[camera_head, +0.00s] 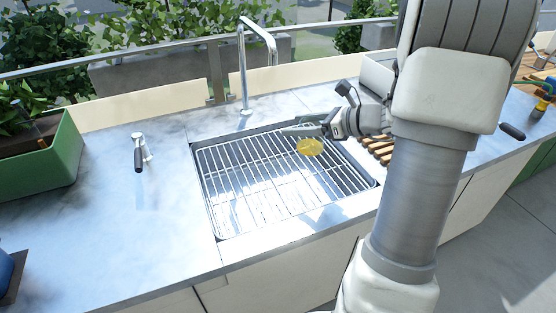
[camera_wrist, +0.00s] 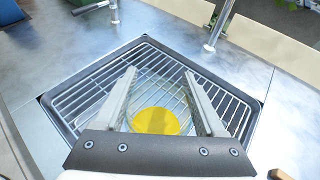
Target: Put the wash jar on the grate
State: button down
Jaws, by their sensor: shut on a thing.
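The wash jar, clear glass with a yellow patch (camera_head: 309,146), is at my gripper over the right back part of the grate. My gripper (camera_head: 298,131) comes in from the right and is shut on the jar. In the wrist view the jar (camera_wrist: 156,122) lies between the two fingers of my gripper (camera_wrist: 158,74), its yellow part low in the picture. The wire grate (camera_head: 240,190) spans the sink; its bars also show in the wrist view (camera_wrist: 80,97). I cannot tell whether the jar's base touches the grate. Its clear walls are hard to make out.
A tall tap (camera_head: 243,75) stands behind the sink. A small dark-handled tap (camera_head: 139,155) stands on the left counter, beside a green planter (camera_head: 45,165). A wooden slatted rack (camera_head: 378,148) is right of the sink, partly behind my arm.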

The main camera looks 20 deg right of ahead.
jog(key=shift+w+a+f+b, duration=0.55)
jog(key=shift+w+a+f, duration=0.4)
jog(key=shift+w+f, duration=0.8)
jog(key=shift+w+a+f+b, duration=0.5)
jog(key=shift+w+a+f, duration=0.45)
jog(key=shift+w+f, duration=0.7)
jog(key=shift+w+a+f+b, duration=0.55)
jog(key=shift+w+a+f, duration=0.4)
jog(key=shift+w+f, duration=0.8)
jog(key=shift+s+f, duration=0.25)
jog(key=shift+f, duration=0.15)
grip_release()
